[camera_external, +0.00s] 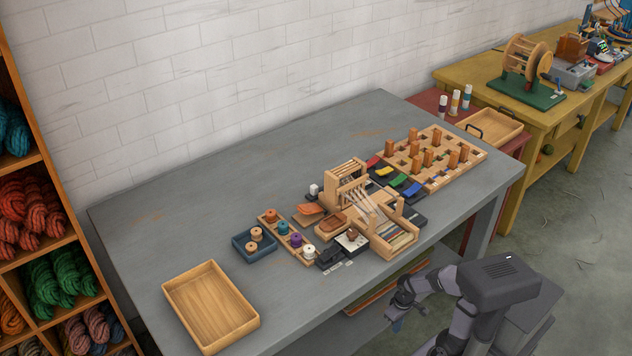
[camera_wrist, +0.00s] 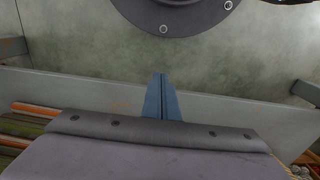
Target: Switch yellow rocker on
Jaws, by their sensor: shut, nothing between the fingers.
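The yellow rocker (camera_external: 384,171) is a small tilted paddle in a row on the grey table (camera_external: 200,205), between the red rocker (camera_external: 374,161) and the green rocker (camera_external: 398,180). A blue rocker (camera_external: 412,189) ends the row. The rockers are too small to tell which way each is tipped. My gripper (camera_external: 397,325) hangs in front of the table's near edge, low and far from the rockers. Its blue fingers (camera_wrist: 161,97) are shut together with nothing between them in the wrist view. No rocker shows in the wrist view.
A small wooden loom (camera_external: 390,235) stands in front of the rockers, and a pegged board (camera_external: 465,170) lies right of them. Spools (camera_external: 283,228), a blue tray (camera_external: 240,246) and an empty wooden tray (camera_external: 215,305) lie left. The table's back left is clear.

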